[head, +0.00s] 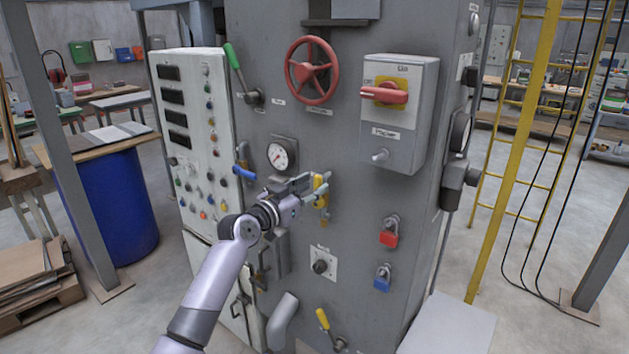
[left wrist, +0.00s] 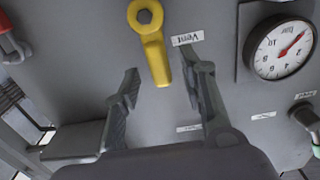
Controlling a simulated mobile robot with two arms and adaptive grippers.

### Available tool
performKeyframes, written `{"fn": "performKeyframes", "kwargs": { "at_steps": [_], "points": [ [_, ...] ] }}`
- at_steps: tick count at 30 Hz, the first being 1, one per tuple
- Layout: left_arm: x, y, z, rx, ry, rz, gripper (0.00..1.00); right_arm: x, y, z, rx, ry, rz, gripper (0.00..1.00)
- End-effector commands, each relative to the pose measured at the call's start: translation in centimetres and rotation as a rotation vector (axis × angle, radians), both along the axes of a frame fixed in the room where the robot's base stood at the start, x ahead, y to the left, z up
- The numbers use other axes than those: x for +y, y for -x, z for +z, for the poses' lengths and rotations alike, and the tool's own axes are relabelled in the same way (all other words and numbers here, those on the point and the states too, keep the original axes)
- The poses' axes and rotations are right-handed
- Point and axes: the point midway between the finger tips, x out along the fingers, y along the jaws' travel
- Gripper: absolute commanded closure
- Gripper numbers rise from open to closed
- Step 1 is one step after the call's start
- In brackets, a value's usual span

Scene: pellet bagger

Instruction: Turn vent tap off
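The vent tap is a yellow lever (left wrist: 153,40) on the grey machine front, beside a label reading "Vent" (left wrist: 188,38). In the left wrist view its round pivot is at the top and its free end points down between my fingers. It also shows in the head view (head: 321,187), partly covered by my fingers. My left gripper (left wrist: 164,70) is open, one finger on each side of the lever's free end, with gaps visible on both sides. It also shows in the head view (head: 310,187). My right gripper is in neither view.
A pressure gauge (head: 282,156) and a blue lever (head: 244,172) are left of the tap. A red handwheel (head: 312,70) and a switch box (head: 399,112) are above. Red (head: 389,236) and blue (head: 382,278) padlocks hang at lower right. Another yellow lever (head: 323,319) is below.

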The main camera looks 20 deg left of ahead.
Motion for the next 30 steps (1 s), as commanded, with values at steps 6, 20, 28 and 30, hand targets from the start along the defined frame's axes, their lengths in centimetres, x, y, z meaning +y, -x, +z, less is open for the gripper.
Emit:
{"fn": "performKeyframes", "kwargs": {
  "at_steps": [6, 20, 28, 30],
  "points": [
    [-0.6, -1.4, 0.0, 0.001, 0.001, -0.001, 0.62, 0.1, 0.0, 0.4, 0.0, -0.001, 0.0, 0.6],
    [-0.6, -1.5, -0.1, 0.0, 0.0, 0.0, 0.72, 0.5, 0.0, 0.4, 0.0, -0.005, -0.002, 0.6],
    [-0.6, -1.5, -0.1, 0.001, 0.0, 0.0, 0.9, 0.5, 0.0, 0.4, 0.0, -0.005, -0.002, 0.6],
    [-0.6, -1.5, -0.1, 0.001, 0.0, 0.0, 0.95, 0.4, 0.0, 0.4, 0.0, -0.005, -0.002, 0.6]
  ]
}}
